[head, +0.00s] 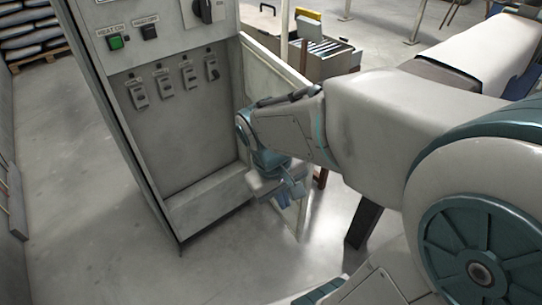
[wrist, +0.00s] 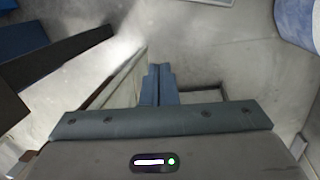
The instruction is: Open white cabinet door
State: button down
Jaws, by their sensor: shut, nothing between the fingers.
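The white cabinet (head: 200,135) stands left of centre in the head view, with its front recess open to view. Its door (head: 274,72) stands swung out on the cabinet's right side, partly hidden behind my arm. My gripper (head: 291,188) is low beside the cabinet's right front edge, near the lower part of the door. In the wrist view, my gripper's fingers (wrist: 159,82) are together and empty. A pale panel edge, seemingly the door (wrist: 122,84), runs just left of them. I cannot tell whether they touch it.
Switches (head: 170,85) and a green button (head: 115,42) are on the cabinet. A crate (head: 325,62) with a yellow item stands behind the door. Sacks on a pallet (head: 30,35) lie at the far left. The floor (head: 80,190) left of the cabinet is clear.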

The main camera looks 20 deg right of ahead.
jog(key=w+a+f+n+t+h+b, duration=0.1)
jog(key=w+f+n+h+b, duration=0.1)
jog(key=w+f+n+h, duration=0.5)
jog(key=w+f+n+t+h+b, duration=0.1)
jog(key=w+f+n+h+b, duration=0.2)
jog(key=f, duration=0.6)
jog(key=w+a+f+n+t+h+b, duration=0.1)
jog(key=w+f+n+h, duration=0.45)
jog(key=f+n, duration=0.2)
jog(key=w+d, duration=0.1)
jog(key=d, duration=1.3)
jog(key=shift+w+f, duration=0.2)
jog(key=shift+w, duration=0.15)
jog(key=shift+d, duration=0.1)
